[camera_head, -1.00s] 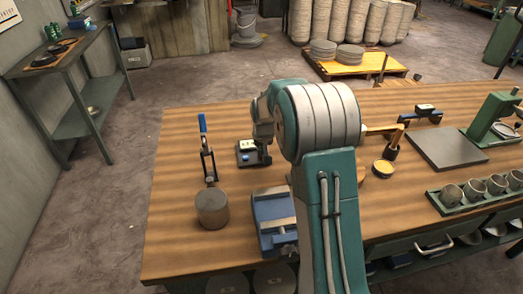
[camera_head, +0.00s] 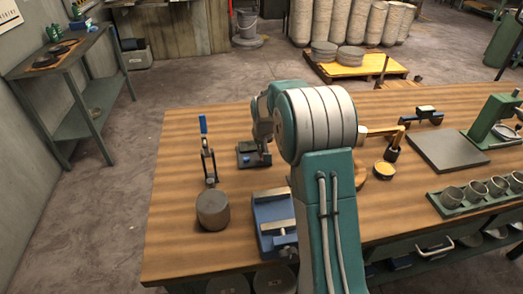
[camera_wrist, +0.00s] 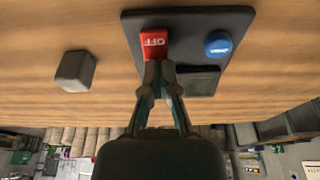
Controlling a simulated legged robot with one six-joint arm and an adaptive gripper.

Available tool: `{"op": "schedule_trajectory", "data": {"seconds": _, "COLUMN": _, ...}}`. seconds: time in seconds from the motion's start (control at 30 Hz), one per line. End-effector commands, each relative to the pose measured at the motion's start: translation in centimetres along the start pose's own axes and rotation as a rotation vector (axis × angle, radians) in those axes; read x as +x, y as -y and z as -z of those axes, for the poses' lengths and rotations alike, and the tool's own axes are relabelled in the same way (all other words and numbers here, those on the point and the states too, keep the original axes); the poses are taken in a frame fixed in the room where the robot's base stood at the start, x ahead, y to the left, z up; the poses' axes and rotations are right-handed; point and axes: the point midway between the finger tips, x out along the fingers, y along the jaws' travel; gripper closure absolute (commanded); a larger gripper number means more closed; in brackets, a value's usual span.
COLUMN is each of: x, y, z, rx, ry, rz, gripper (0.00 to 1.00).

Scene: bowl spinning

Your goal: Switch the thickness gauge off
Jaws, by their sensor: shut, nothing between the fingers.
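The thickness gauge (camera_head: 246,160) is a dark flat unit on the bench, left of my arm in the head view and partly behind it. In the wrist view its dark plate (camera_wrist: 225,20) carries a red button marked OFF (camera_wrist: 154,43), a round blue button (camera_wrist: 218,44) and a dark display (camera_wrist: 198,84). My gripper (camera_wrist: 160,68) is shut and empty. Its tips overlap the lower edge of the red button in the picture; I cannot tell whether they touch it. In the head view the fingertips are near the gauge and hard to make out.
A small grey block (camera_wrist: 75,71) lies beside the gauge in the wrist view. A blue-handled tool (camera_head: 207,155), a grey cylinder (camera_head: 212,210) and a blue vise (camera_head: 270,218) stand nearby. A grey plate (camera_head: 447,150) and a cup tray (camera_head: 470,200) are to the right.

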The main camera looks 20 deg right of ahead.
Motion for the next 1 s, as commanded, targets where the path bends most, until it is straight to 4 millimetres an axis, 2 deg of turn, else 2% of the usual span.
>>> {"op": "schedule_trajectory", "data": {"seconds": 0.17, "x": -1.5, "y": 0.1, "z": 0.2, "rx": -0.001, "ry": -0.003, "rz": 0.0, "gripper": 1.0}}
{"op": "schedule_trajectory", "data": {"seconds": 0.3, "x": -4.4, "y": 0.3, "z": 0.3, "rx": -0.001, "ry": -0.005, "rz": 0.0, "gripper": 1.0}}
{"op": "schedule_trajectory", "data": {"seconds": 0.7, "x": -11.7, "y": 0.3, "z": -2.4, "rx": -0.001, "ry": -0.002, "rz": 0.0, "gripper": 1.0}}
{"op": "schedule_trajectory", "data": {"seconds": 0.83, "x": -12.9, "y": 0.3, "z": -2.9, "rx": -0.001, "ry": 0.001, "rz": 0.0, "gripper": 1.0}}
{"op": "schedule_trajectory", "data": {"seconds": 1.0, "x": -13.3, "y": 0.3, "z": -3.0, "rx": -0.001, "ry": 0.002, "rz": 0.0, "gripper": 1.0}}
